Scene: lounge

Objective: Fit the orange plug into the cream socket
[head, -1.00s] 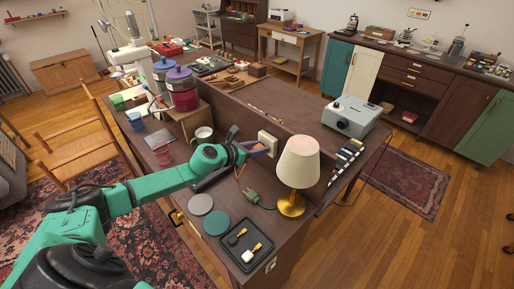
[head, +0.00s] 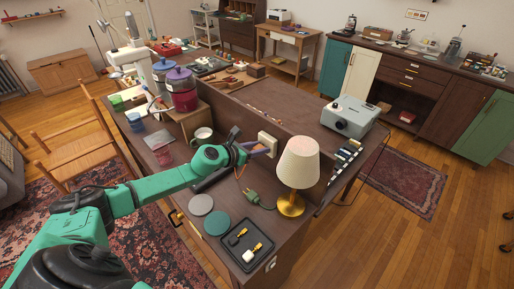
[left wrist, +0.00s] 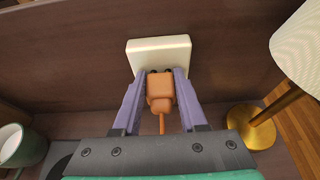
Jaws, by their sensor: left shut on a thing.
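The cream socket (head: 268,140) is a square block fixed on the upright dark wooden panel across the desk. It also shows in the left wrist view (left wrist: 158,50), at the top centre. My left gripper (head: 262,151) is right at the socket, with its purple fingers (left wrist: 160,88) pointing at its face. The fingers are shut on the orange plug (left wrist: 160,95), whose cord hangs toward the camera. Two dark spots show at the plug's far end, by the socket's lower edge. I cannot tell whether the prongs are in. In the head view my gripper mostly hides the plug. My right gripper is out of view.
A lamp (head: 299,162) with a brass base stands close right of the socket. A green plug (head: 251,196), round coasters (head: 216,222) and a black tray (head: 246,246) lie nearer on the desk. A mug (head: 202,135) stands to the left.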

